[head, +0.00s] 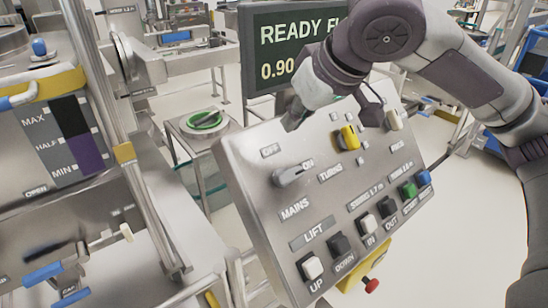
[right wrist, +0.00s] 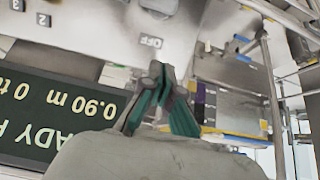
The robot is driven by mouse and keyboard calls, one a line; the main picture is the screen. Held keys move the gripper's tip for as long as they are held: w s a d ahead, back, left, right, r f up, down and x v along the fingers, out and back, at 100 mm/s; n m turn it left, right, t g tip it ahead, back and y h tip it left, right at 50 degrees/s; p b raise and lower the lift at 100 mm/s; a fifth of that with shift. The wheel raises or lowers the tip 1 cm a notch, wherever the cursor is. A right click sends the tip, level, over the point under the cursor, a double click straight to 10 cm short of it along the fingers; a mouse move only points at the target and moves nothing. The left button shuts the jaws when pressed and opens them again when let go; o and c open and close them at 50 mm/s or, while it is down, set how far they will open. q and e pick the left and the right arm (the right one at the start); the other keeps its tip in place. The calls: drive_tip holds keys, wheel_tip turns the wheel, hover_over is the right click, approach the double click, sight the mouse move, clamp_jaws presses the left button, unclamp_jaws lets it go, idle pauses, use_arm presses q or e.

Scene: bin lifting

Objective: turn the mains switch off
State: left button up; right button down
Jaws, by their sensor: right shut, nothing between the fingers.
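The mains switch (head: 290,176) is a grey rotary knob on the left part of the sloped metal control panel (head: 255,215). Its lever points up and right toward the ON label; the OFF label lies above it to the left. My right gripper (head: 291,119) is near the panel's top edge, above the OFF label and apart from the switch. In the right wrist view, its dark and teal fingers (right wrist: 158,72) are closed and empty, just short of the OFF label. Part of a grey knob (right wrist: 160,6) shows at that view's top edge. My left gripper is not in view.
The panel also carries a yellow knob (head: 349,138), several push buttons and a red knob (head: 371,285) below. A dark display (head: 262,55) stands behind, partly hidden by my right arm. A metal post (head: 125,150) rises left of the panel.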

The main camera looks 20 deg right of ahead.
drive_tip(key=shift+s, duration=0.1)
hover_over(289, 176)
drive_tip(key=w+a, duration=0.2)
drive_tip(key=w, duration=0.1)
drive_tip(key=f+p, duration=0.1)
drive_tip(key=f, duration=0.7)
drive_tip(key=shift+a, duration=0.2)
drive_tip(key=s+f, duration=0.1)
drive_tip(key=s+d+f, duration=0.1)
drive_tip(key=f, duration=0.1)
drive_tip(key=shift+s, duration=0.3)
drive_tip(key=shift+w+a, duration=0.1)
